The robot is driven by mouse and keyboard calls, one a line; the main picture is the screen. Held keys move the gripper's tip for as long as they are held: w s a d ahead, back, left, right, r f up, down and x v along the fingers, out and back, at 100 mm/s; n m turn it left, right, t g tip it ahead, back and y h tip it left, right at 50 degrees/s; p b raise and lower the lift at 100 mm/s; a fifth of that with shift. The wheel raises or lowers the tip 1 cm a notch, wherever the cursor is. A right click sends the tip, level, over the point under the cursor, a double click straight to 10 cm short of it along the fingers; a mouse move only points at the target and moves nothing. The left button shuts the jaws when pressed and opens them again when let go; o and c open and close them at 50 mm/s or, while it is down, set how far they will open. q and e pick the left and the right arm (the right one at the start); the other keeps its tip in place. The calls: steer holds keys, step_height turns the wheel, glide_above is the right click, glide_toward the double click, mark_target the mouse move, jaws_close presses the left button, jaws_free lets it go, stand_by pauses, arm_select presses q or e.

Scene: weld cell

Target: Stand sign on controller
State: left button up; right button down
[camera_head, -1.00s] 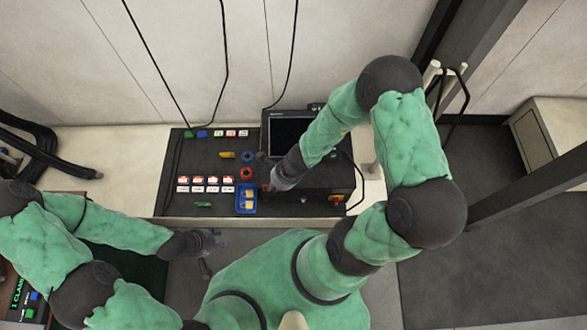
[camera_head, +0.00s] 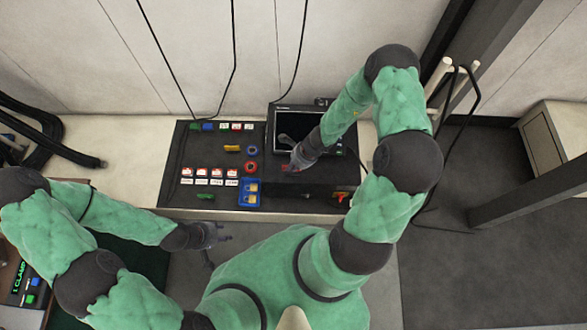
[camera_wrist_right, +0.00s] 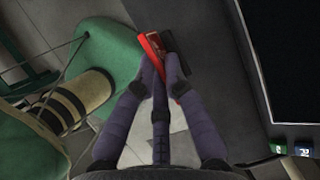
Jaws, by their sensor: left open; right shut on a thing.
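The controller (camera_head: 318,186) is the dark box with a screen (camera_head: 294,125) on the bench in the head view. Its dark surface and screen edge (camera_wrist_right: 285,60) also fill the right side of the right wrist view. My right gripper (camera_head: 292,165) is shut on a red sign, a thin red piece (camera_wrist_right: 152,52) with a dark part beside it at the fingertips. The sign is over the controller's left part, in front of the screen; I cannot tell whether they touch. My left gripper (camera_head: 224,238) is open and empty, in front of the bench.
A dark board (camera_head: 212,150) left of the controller carries red-and-white tags (camera_head: 202,173), a red ring (camera_head: 251,166), a yellow piece (camera_head: 232,148) and a blue tray (camera_head: 243,185) with padlocks. A red-yellow switch (camera_head: 341,197) sits at the controller's front right. Black cables lie far left.

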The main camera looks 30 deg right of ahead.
steer(key=shift+w+d+f, duration=0.1)
steer(key=shift+d+f, duration=0.1)
steer(key=shift+f, duration=0.2)
steer(key=shift+f+b, duration=1)
steer(key=shift+f, duration=0.35)
steer(key=shift+f, duration=0.15)
steer(key=c, duration=1.3)
jaws_free()
